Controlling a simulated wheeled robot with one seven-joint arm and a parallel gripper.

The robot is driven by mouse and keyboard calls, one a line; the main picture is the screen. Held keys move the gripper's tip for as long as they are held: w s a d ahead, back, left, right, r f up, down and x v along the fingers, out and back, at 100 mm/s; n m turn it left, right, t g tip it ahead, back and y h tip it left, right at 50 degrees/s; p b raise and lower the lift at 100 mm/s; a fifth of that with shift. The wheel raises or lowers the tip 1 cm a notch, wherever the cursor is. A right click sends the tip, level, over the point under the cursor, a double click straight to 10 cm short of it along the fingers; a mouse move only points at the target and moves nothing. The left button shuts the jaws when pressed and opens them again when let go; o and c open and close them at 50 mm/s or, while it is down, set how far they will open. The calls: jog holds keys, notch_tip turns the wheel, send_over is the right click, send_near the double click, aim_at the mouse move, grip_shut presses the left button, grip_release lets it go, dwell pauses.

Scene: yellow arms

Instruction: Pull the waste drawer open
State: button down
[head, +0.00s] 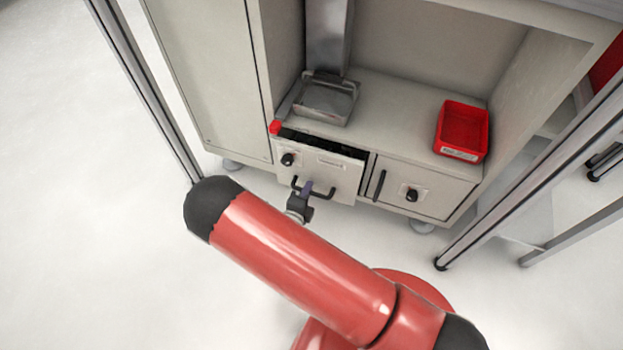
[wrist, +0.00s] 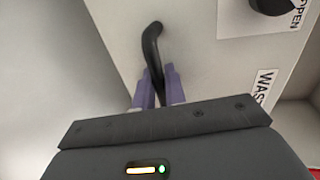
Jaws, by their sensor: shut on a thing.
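The waste drawer (head: 335,177) is the left front in the lower part of the grey cabinet, and it stands partly out, with a dark gap showing behind its top edge. Its black bar handle (head: 325,194) is on the front; it also shows in the wrist view (wrist: 152,45). My gripper (head: 308,188) is at the handle, and in the wrist view its purple fingers (wrist: 159,88) are on both sides of the bar, shut on it. A black knob (head: 288,159) sits on the drawer front. The drawer's inside is mostly hidden.
A cupboard door (head: 427,191) with its own handle and knob is to the right. A red bin (head: 463,130) and a metal tray (head: 326,101) stand on the shelf above. Metal frame posts (head: 150,90) flank the cabinet. The floor in front is clear.

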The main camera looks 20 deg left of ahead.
jog(key=f+v, duration=0.3)
jog(key=v, duration=1.1)
jog(key=shift+s, duration=0.7)
jog(key=shift+a, duration=0.1)
jog(key=c, duration=1.6)
grip_release()
jog(key=shift+o, duration=0.2)
jog(key=v, duration=0.7)
jog(key=shift+s, duration=0.4)
jog(key=shift+a+r, duration=0.1)
